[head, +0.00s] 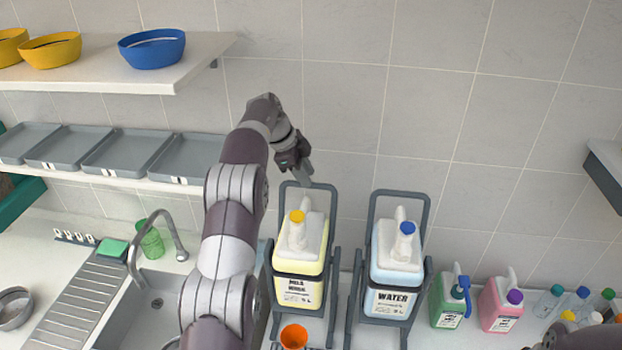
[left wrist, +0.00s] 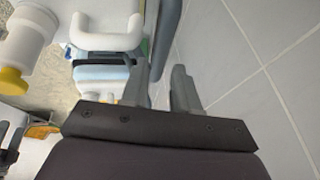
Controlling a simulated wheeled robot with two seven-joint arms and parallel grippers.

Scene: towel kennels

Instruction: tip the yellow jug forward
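The yellow jug (head: 300,262) has a white top, a yellow cap and a "milk" label whose second word I cannot read surely. It sits upright in a grey tipping cradle (head: 333,205) with a tall back frame. In the left wrist view its yellow cap (left wrist: 14,82) and white handle are close at the upper left. My left gripper (head: 306,174) is above and behind the jug, by the top bar of the cradle's frame. Its two fingers (left wrist: 160,88) are apart, with the grey bar close in front of them. I cannot tell whether they touch it. My right gripper is not seen.
A blue WATER jug (head: 397,270) in a like cradle stands to the right. An orange cup (head: 294,337) is in front of the yellow jug. Green (head: 450,305) and pink (head: 498,303) bottles stand further right. The sink tap (head: 160,235) is left; the tiled wall is close behind.

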